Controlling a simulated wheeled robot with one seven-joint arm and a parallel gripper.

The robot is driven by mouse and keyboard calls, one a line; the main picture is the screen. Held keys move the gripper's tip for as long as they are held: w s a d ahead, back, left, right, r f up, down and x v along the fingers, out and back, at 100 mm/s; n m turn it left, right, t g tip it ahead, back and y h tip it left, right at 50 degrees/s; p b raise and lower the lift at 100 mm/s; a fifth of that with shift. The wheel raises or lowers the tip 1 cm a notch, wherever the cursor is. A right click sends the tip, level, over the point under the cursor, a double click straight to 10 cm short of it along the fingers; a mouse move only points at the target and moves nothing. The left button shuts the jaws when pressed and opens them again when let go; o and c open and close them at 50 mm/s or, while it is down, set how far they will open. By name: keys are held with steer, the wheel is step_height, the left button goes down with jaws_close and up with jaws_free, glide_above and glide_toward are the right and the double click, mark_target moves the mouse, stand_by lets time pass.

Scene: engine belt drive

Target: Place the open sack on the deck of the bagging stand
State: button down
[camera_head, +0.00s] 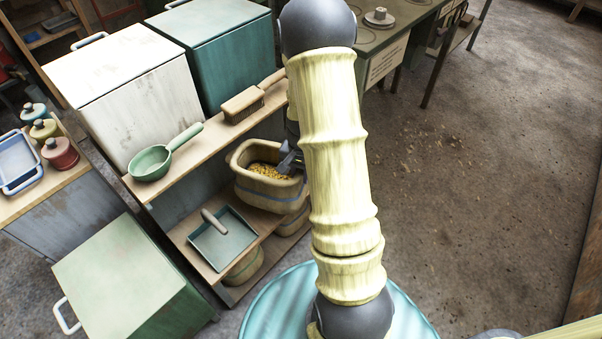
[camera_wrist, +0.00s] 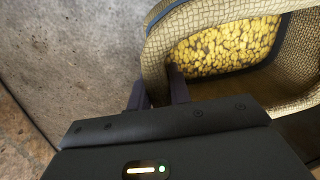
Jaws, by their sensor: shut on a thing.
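The open sack (camera_head: 262,190) is tan and woven with a rolled rim, and holds yellow grain. In the head view it is at the wooden shelf unit, by the lower shelf; I cannot tell whether it rests there or hangs just above. In the wrist view the sack (camera_wrist: 290,50) fills the upper right, its grain showing. My gripper (camera_wrist: 158,88) is shut on the sack's near-left rim. In the head view my gripper (camera_head: 291,161) is at the sack's right rim, partly hidden by my arm. I cannot tell for sure which thing is the bagging stand.
The upper shelf (camera_head: 220,133) holds a green scoop pan (camera_head: 152,162) and a brush (camera_head: 243,103). A dustpan (camera_head: 222,238) lies on the lower shelf left of the sack. A green table (camera_head: 388,35) with a label stands behind my arm. Open floor (camera_head: 480,150) lies to the right.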

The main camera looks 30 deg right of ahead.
steer(key=shift+w+r, duration=0.1)
step_height(320, 180, down, 5)
steer(key=b, duration=0.2)
steer(key=shift+w+b, duration=0.15)
steer(key=shift+b, duration=0.25)
steer(key=c, duration=1.3)
jaws_free()
steer(key=r+p, duration=0.1)
steer(key=r, duration=0.3)
steer(key=r+p, duration=0.2)
steer(key=r, duration=0.2)
steer(key=r+p, duration=0.1)
steer(key=r, duration=0.3)
steer(key=shift+s+d+p, duration=0.1)
steer(key=shift+s+p, duration=0.15)
steer(key=shift+p, duration=0.05)
